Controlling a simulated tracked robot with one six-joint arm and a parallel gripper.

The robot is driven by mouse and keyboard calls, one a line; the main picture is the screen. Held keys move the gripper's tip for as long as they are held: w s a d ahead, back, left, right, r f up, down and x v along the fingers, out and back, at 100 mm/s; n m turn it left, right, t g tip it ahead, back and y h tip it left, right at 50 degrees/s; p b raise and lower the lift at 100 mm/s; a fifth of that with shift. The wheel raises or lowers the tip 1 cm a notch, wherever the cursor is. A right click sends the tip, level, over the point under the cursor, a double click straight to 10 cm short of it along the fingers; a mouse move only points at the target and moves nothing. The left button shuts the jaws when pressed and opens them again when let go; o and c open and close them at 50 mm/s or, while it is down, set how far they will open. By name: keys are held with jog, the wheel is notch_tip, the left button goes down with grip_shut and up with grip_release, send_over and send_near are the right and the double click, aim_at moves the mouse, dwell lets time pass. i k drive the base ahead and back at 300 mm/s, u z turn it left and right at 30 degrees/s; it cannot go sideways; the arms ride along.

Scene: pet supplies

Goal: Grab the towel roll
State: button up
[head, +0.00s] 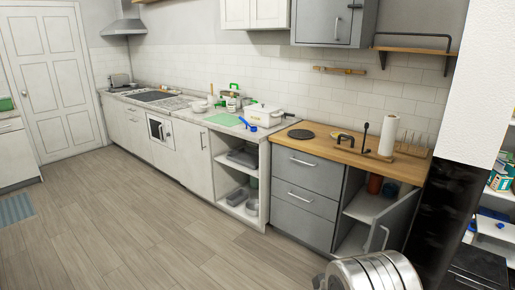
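The towel roll (388,136) is a white paper roll. It stands upright near the back right of the wooden countertop (345,150), just right of the dark tap. My gripper is not in view, so I cannot see whether it is open or shut.
A dark tap (365,137) stands left of the roll, and a wire rack (412,146) stands right of it. A grey cabinet door (397,218) hangs open below. A white pot (263,115) sits on the longer counter. The wooden floor (130,220) at left is clear.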

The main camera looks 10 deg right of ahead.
aim_at(391, 127)
jog(key=z, duration=0.15)
jog(key=i, duration=1.9)
jog(key=z, duration=0.65)
jog(key=i, duration=1.7)
jog(key=z, duration=0.7)
